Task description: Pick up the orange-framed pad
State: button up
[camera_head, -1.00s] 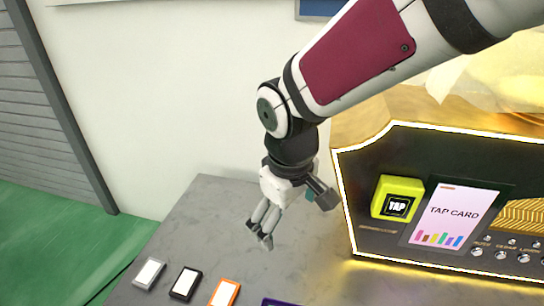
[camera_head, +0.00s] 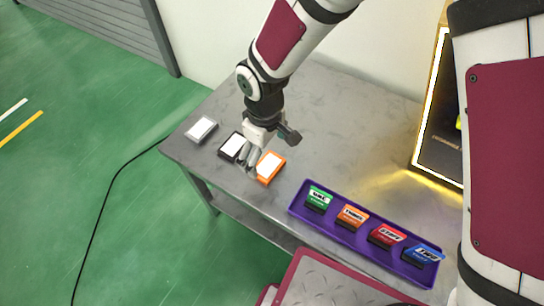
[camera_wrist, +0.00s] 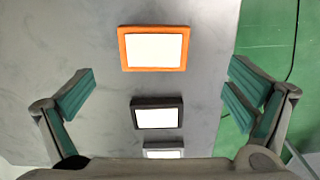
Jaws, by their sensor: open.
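The orange-framed pad (camera_head: 270,167), with a white face, lies flat on the grey table near its front edge. It also shows in the wrist view (camera_wrist: 153,48), at the top middle. My gripper (camera_head: 250,168) is over the table just left of the orange-framed pad in the head view. In the wrist view my gripper (camera_wrist: 158,95) has its fingers spread wide, with nothing between them touching. The orange-framed pad appears apart from the fingers, beyond their tips. The exact height of the fingertips above the table is hard to tell.
A black-framed pad (camera_head: 232,146) and a grey-framed pad (camera_head: 201,129) lie in a row to the left. A purple tray (camera_head: 340,238) with several coloured cards sits to the right. A machine with a glowing edge (camera_head: 437,140) stands at the right. The table behind the pads is clear.

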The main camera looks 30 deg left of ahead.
aim_at(268, 165)
jog(key=shift+w+f+b, duration=0.2)
jog(key=shift+f+b, duration=0.15)
jog(key=shift+f, duration=1.3)
jog(key=shift+w+f+b, duration=0.2)
jog(key=shift+f+b, duration=0.1)
jog(key=shift+f, duration=1.35)
jog(key=shift+d, duration=0.1)
jog(key=shift+c, duration=0.5)
jog(key=c, duration=1)
